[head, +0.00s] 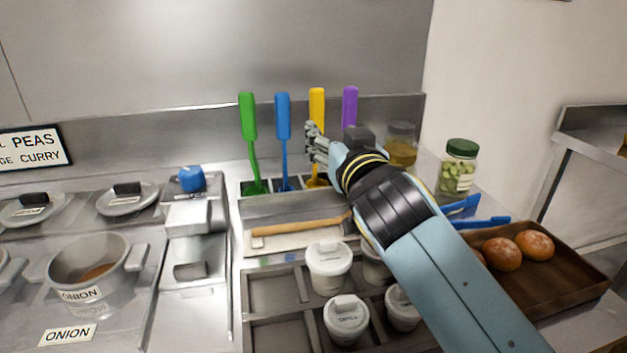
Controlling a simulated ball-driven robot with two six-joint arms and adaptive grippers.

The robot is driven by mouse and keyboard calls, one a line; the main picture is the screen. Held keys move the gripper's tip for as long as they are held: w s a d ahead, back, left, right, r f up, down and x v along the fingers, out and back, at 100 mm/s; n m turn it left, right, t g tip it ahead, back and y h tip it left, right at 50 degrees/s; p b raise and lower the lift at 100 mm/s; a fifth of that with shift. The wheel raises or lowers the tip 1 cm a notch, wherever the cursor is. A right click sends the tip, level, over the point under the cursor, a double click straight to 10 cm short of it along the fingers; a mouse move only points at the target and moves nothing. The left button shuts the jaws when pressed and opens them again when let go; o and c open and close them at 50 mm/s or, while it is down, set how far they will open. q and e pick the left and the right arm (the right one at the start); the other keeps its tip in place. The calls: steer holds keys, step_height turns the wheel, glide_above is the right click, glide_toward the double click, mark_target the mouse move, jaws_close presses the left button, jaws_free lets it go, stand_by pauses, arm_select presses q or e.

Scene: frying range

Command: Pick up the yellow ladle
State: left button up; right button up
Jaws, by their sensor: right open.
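The yellow ladle (317,106) stands upright in a metal holder at the back, between a blue utensil (283,118) and a purple one (349,103). Its yellow handle top shows above my right gripper, and a bit of yellow shows below it. My right gripper (312,143) is at the ladle's lower handle, seen from behind. It is open and overlaps the ladle in the picture; I cannot tell whether it touches. The gripper hides the middle of the ladle. My left gripper is not in view.
A green utensil (248,120) stands left in the same holder. A jar with a green lid (459,166) and a brown tray (581,275) with round buns lie right. A wooden-handled tool (298,226) and white lidded tubs (329,266) are in front. Lidded pots stand left.

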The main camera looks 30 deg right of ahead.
mark_target(318, 120)
steer(key=x, duration=0.4)
steer(key=f+x, duration=0.1)
steer(key=x, duration=0.1)
steer(key=p+x, duration=0.1)
steer(key=x, duration=0.4)
steer(key=shift+w+r, duration=0.15)
steer(key=shift+w, duration=0.1)
steer(key=shift+s, duration=0.1)
steer(key=shift+c, duration=0.8)
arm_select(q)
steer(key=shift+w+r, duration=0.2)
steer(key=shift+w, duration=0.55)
arm_select(e)
jaws_close()
